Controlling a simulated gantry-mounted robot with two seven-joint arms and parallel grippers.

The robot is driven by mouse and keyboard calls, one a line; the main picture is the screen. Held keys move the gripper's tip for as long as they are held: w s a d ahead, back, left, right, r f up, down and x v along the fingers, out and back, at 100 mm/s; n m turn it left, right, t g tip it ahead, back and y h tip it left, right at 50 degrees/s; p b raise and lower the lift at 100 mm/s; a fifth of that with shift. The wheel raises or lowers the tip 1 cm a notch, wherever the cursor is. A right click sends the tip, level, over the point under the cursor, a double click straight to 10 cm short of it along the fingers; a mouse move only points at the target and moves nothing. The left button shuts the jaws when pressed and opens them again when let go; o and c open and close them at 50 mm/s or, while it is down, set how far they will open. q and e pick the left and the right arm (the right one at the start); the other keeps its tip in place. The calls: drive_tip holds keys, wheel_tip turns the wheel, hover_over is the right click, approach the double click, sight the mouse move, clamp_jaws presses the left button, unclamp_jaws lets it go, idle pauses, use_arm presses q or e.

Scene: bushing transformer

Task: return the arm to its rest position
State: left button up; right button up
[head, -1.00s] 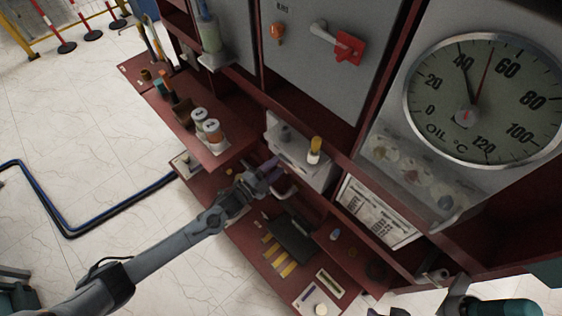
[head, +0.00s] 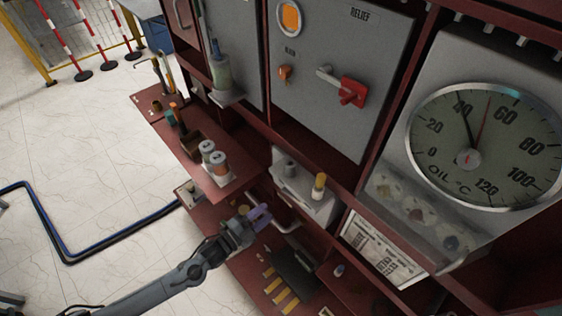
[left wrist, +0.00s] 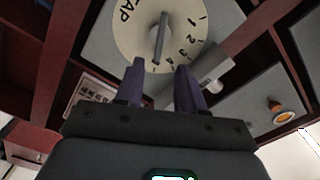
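My left arm (head: 185,275) reaches in from the lower left in the head view. Its left gripper (head: 262,216) has purple fingers and hovers in front of the dark red cabinet shelves, left of a grey box with a yellow-capped part. In the left wrist view the gripper (left wrist: 160,80) shows two purple fingers apart, with nothing between them. Beyond the fingers is a round cream tap dial (left wrist: 160,35) with a grey pointer, apart from the fingertips. My right gripper is not in view.
The grey box (head: 300,190) and a shelf with two white cylinders (head: 214,158) are close to the left gripper. An oil gauge (head: 485,145) and red-handled switch (head: 350,92) are on the cabinet. Open tiled floor (head: 100,170) lies left, with a blue-black pipe (head: 50,235).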

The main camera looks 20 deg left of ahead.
use_arm(q)
drive_tip(key=s+d+n+y, duration=0.3)
drive_tip(key=s+d+n, duration=0.3)
drive_tip(key=s, duration=0.3)
drive_tip(key=s+a+r+n+g+y+p, duration=0.1)
drive_tip(key=s+a+r+n+g+y, duration=0.15)
drive_tip(key=s+r+n+g, duration=0.35)
drive_tip(key=s+a+r+n+g+y+p, duration=0.1)
drive_tip(key=s+a+n+g+y, duration=0.15)
drive_tip(key=s+g, duration=0.6)
wheel_tip(320, 180, up, 29)
drive_tip(key=t+p, duration=0.1)
drive_tip(key=p, duration=2.8)
drive_tip(key=shift+s+a+n+t+h, duration=0.15)
drive_tip(key=shift+s+n+t+h, duration=0.15)
drive_tip(key=shift+s+n+t, duration=0.1)
